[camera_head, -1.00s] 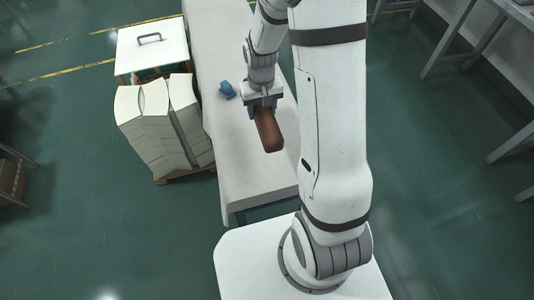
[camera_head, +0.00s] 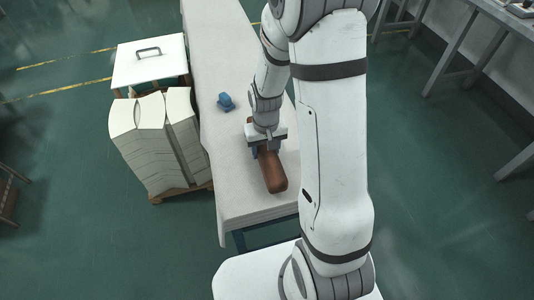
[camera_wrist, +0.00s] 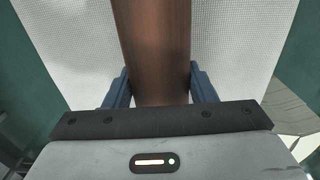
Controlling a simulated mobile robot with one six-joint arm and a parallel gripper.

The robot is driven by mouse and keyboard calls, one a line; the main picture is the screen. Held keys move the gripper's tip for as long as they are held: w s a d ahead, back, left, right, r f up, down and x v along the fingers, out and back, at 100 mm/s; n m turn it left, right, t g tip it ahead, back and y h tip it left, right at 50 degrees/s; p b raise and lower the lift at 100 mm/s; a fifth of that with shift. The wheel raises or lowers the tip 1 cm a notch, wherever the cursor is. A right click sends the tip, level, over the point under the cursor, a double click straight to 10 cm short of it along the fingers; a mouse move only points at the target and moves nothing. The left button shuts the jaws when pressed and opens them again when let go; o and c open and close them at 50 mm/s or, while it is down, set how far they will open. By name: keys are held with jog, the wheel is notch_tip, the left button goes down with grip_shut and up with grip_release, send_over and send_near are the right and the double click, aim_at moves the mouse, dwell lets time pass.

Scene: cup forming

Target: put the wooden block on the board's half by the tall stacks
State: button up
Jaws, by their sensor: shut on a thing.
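The wooden block (camera_head: 273,172) is a long brown piece with rounded edges. My gripper (camera_head: 267,152) is shut on it, and the block points toward the near end of the long white board (camera_head: 240,205). In the wrist view the block (camera_wrist: 155,50) runs between the two blue fingers (camera_wrist: 158,85), with the pale board surface on both sides. I cannot tell whether the block touches the board or hangs just above it. The tall stacks (camera_head: 165,150) of white sheets stand left of the board's near half, on a wooden pallet.
A small blue object (camera_head: 225,101) lies on the board, left of my gripper. A white lidded box (camera_head: 150,62) with a dark handle stands behind the stacks. Grey tables (camera_head: 480,45) stand at the right. The board's near left corner is bare.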

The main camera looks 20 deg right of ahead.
jog(key=shift+f, duration=1)
jog(key=shift+f+b, duration=0.25)
jog(key=shift+b, duration=0.05)
jog(key=o, duration=1.5)
jog(key=shift+r, duration=0.1)
